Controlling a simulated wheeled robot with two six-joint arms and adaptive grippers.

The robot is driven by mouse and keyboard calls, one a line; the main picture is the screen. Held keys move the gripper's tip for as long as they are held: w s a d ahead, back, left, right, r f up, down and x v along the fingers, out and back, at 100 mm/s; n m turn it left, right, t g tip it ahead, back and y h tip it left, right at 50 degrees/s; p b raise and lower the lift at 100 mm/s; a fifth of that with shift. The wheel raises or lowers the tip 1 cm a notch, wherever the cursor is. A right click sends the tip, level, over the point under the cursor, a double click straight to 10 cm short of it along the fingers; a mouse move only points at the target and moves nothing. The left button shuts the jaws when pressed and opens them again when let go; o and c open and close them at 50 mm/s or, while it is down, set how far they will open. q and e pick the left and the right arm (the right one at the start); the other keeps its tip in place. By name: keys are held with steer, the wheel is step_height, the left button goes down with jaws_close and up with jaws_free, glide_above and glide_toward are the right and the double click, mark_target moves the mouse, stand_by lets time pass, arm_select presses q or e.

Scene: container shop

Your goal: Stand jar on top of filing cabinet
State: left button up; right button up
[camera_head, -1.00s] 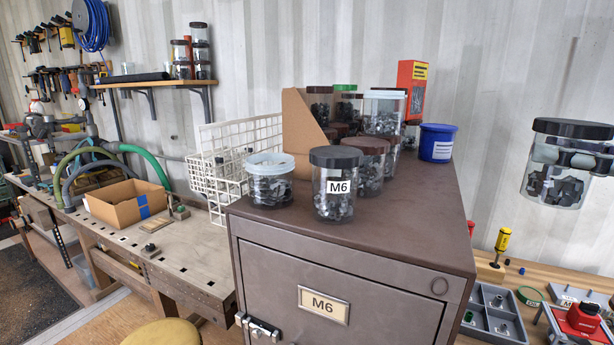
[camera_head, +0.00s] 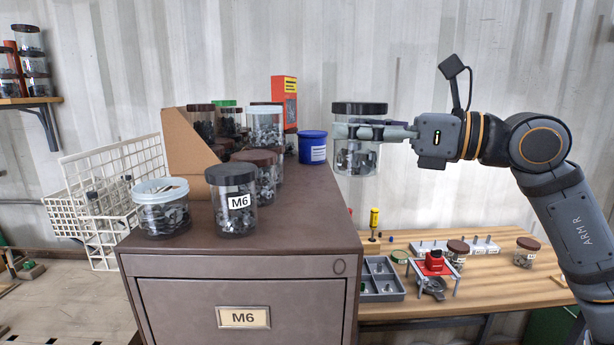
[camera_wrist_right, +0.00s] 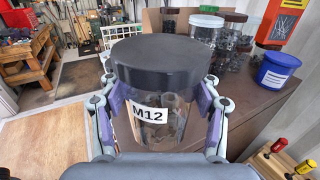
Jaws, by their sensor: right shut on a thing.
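A clear jar (camera_head: 357,160) with a black lid and dark hardware inside is held upright in the air, right of the cabinet in the head view. My right gripper (camera_head: 372,131) is shut on it, just below the lid. In the right wrist view the jar (camera_wrist_right: 157,62) has an M12 label, and the fingers of my right gripper (camera_wrist_right: 165,108) press its two sides. The brown filing cabinet (camera_head: 318,215) has an M6 drawer label. The jar is apart from its top, beyond the right edge. My left gripper is not in view.
On the cabinet stand an M6 jar (camera_head: 232,203), a white-lidded jar (camera_head: 163,212), several other jars, a cardboard holder (camera_head: 187,143), a red box (camera_head: 285,100) and a blue tub (camera_head: 312,148). The cabinet's front right top is clear. A wooden bench (camera_head: 510,285) holds small parts.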

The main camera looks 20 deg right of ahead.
steer(key=w+a+f, duration=0.1)
steer(key=a+f, duration=0.1)
steer(key=f, duration=0.1)
steer(key=w+a+f+p, duration=0.1)
steer(key=f, duration=0.2)
steer(key=w+a+f+p, duration=0.1)
steer(key=a+f, duration=0.1)
steer(key=f, duration=0.1)
steer(key=shift+w+a+f, duration=0.2)
steer(key=shift+w+a, duration=0.15)
steer(key=shift+w, duration=0.05)
steer(key=shift+f, duration=0.25)
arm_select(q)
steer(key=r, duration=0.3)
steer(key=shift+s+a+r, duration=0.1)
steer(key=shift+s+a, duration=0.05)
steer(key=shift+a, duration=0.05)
arm_select(e)
steer(key=shift+d, duration=0.1)
steer(key=shift+f, duration=0.15)
steer(key=o, duration=1.5)
steer(key=shift+c, duration=0.2)
steer(key=shift+r, duration=0.2)
